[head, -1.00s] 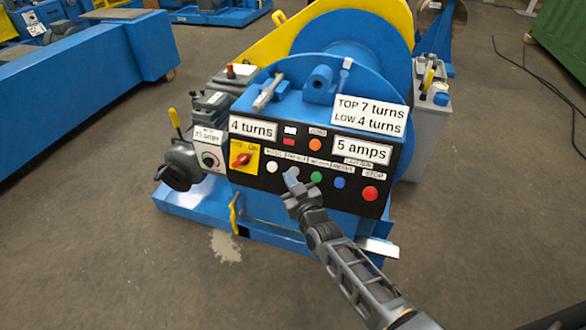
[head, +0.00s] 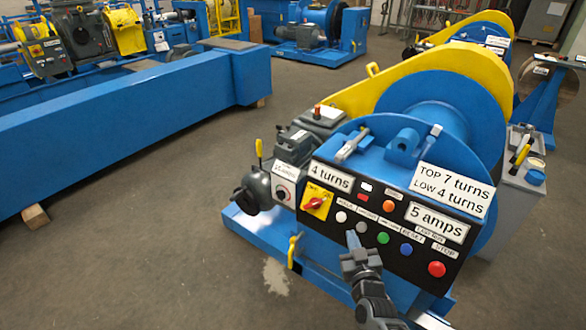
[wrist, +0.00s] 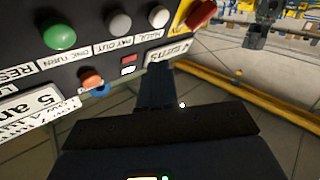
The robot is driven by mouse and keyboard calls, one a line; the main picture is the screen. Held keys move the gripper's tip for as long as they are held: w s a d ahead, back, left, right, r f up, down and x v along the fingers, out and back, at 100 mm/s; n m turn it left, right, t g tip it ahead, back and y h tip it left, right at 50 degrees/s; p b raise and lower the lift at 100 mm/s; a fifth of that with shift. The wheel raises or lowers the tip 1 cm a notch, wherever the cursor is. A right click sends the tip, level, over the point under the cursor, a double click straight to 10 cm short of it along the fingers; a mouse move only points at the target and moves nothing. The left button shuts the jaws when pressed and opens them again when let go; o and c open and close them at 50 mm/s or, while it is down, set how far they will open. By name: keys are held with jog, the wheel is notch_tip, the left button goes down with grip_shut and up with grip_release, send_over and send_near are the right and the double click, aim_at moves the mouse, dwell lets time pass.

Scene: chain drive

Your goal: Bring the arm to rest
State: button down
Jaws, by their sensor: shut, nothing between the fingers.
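My gripper (head: 353,242) is in front of the black control panel (head: 340,203) of the blue winch machine, at the panel's lower edge below the white and grey buttons. Its fingers are together and hold nothing. In the wrist view the dark gripper (wrist: 157,85) points past the panel, with the green button (wrist: 59,36) and two pale buttons above left of it. Whether the fingertips touch the panel cannot be told. My arm comes in from the bottom of the head view.
The panel also carries a red-and-yellow switch (head: 316,201), a blue button (head: 406,250) and a red stop button (head: 436,269). A long blue beam (head: 120,110) lies to the left. A grey box (head: 520,200) stands at the right. Bare floor (head: 150,230) is open at the left front.

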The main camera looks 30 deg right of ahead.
jog(key=s+a+r+n+y, duration=0.1)
jog(key=s+a+r+y, duration=0.1)
jog(key=s+a, duration=0.7)
jog(key=s+a+r+y, duration=0.2)
jog(key=s+a+r, duration=0.1)
jog(key=s+a, duration=0.65)
jog(key=s+a+r+n+y, duration=0.2)
jog(key=s+r+y, duration=0.2)
jog(key=s+r, duration=1.3)
jog(key=shift+a+r+n, duration=0.4)
jog(key=shift+r, duration=0.1)
jog(key=shift+s, duration=0.1)
